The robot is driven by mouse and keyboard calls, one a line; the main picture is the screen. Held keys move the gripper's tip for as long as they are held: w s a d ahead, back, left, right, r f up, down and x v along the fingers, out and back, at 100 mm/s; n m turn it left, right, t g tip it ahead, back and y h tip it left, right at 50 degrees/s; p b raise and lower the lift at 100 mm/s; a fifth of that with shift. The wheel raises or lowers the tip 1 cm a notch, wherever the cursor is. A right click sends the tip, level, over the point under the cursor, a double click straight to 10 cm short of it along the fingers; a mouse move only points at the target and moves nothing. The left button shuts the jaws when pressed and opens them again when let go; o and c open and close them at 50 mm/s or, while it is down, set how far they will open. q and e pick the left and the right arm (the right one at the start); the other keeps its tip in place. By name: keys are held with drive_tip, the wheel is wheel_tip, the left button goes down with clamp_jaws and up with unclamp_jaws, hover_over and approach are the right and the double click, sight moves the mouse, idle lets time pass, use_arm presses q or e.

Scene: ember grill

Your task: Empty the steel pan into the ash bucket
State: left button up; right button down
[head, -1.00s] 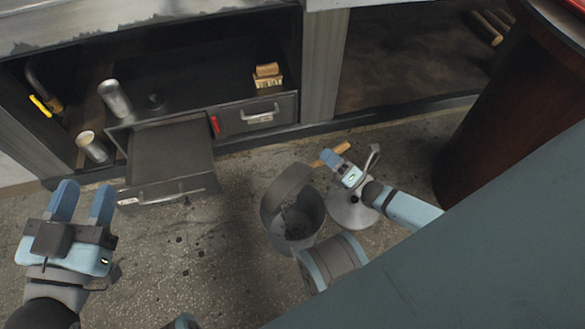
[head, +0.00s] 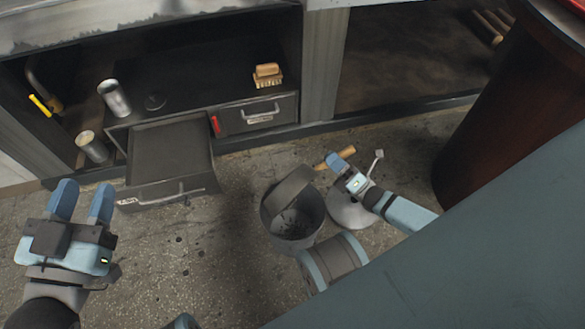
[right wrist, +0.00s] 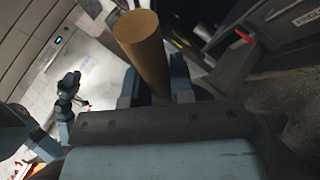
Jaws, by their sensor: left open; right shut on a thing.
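The steel pan (head: 291,186) is a grey scoop with a wooden handle (head: 346,153). It is tilted over the mouth of the grey ash bucket (head: 308,237), covering part of the opening. The bucket stands upright on the floor, with dark bits inside. My right gripper (head: 340,166) is shut on the handle to the right of the bucket. In the right wrist view the handle (right wrist: 143,45) stands between the fingers. How much is left in the pan cannot be seen. My left gripper (head: 83,195) is open and empty at the far left, away from both.
A round grey lid-like thing (head: 349,213) lies on the floor right of the bucket. A drawer (head: 165,150) stands pulled out at the left. Metal cups (head: 114,97) and a brush (head: 268,75) are in the cabinet. A dark red drum (head: 490,130) stands at the right.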

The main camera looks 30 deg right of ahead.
drive_tip(key=shift+s+d, duration=0.1)
drive_tip(key=shift+s, duration=0.1)
drive_tip(key=shift+w+a+f+m+g+h+p, duration=0.45)
drive_tip(key=shift+w+a+g+h+p, duration=1.05)
drive_tip(key=shift+w+g, duration=2.5)
drive_tip(key=shift+w+a+f+m+g+h+p, duration=0.4)
drive_tip(key=shift+w+a+g+h+p, duration=1.2)
drive_tip(key=shift+w, duration=3.85)
use_arm(q)
drive_tip(key=shift+w+a+r+b, duration=0.15)
drive_tip(key=shift+w+b, duration=0.1)
drive_tip(key=shift+b, duration=2.7)
use_arm(e)
drive_tip(key=w+a+f+g+h, duration=0.2)
drive_tip(key=w+a+f+g, duration=0.2)
drive_tip(key=w+f+g, duration=0.4)
drive_tip(key=shift+w+h, duration=0.4)
drive_tip(key=shift+w, duration=0.35)
